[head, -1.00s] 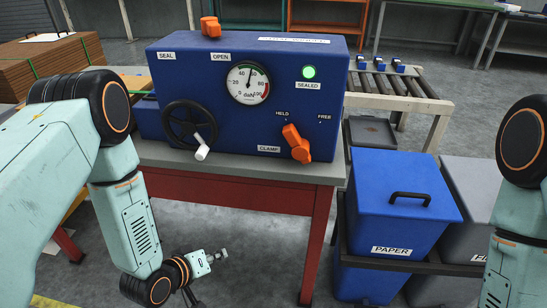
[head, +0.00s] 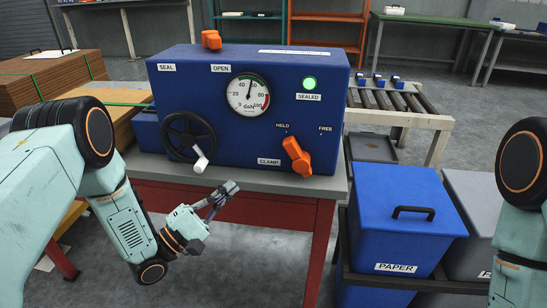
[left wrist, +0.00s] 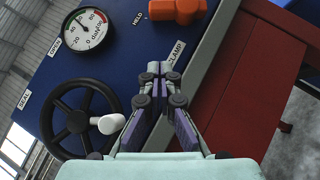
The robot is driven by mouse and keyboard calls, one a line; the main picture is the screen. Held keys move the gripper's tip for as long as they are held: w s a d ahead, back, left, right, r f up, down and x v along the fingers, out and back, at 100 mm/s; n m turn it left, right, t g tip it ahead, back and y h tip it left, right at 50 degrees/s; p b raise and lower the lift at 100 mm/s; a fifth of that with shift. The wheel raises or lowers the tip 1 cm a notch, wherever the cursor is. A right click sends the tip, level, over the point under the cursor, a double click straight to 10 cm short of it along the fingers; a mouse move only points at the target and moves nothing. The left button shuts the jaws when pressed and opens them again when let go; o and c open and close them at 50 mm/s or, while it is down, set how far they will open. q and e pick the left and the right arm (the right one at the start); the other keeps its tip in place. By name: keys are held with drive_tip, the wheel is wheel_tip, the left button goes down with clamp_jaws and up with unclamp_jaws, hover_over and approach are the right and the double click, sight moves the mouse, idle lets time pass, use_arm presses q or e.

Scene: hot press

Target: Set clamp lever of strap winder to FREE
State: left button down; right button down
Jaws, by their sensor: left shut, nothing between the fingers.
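The strap winder (head: 285,105) is a blue box on a red bench with a grey top. Its orange clamp lever (head: 297,157) sits low on the front, right of the middle; its upper end leans up-left toward the HELD mark, with FREE at the upper right. In the left wrist view the orange lever (left wrist: 178,10) shows at the top edge, partly cut off. My left gripper (head: 229,188) is shut and empty, in front of the bench's front edge, below and left of the lever and apart from it. My right gripper is out of view; only my right arm shows.
A black handwheel (head: 188,135) with a white knob is left of the lever, near my left gripper. A gauge (head: 248,94) and a lit green SEALED lamp (head: 310,84) are above. A blue PAPER bin (head: 405,230) stands right of the bench.

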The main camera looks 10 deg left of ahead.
sight(298, 157)
use_arm(q)
drive_tip(key=shift+w, duration=0.1)
idle(0.3)
drive_tip(key=b+x, duration=0.2)
drive_tip(key=x, duration=0.7)
drive_tip(key=shift+w+d, duration=0.25)
drive_tip(key=d+r, duration=0.1)
drive_tip(key=d, duration=0.1)
drive_tip(key=shift+w+d+r, duration=0.15)
drive_tip(key=shift+d+r, duration=0.25)
drive_tip(key=shift+d+r+b, duration=0.25)
drive_tip(key=shift+d+b, duration=0.05)
drive_tip(key=shift+d, duration=0.05)
drive_tip(key=shift+r+m+p, duration=0.2)
drive_tip(key=shift+m+p, duration=0.1)
drive_tip(key=shift+p, duration=0.35)
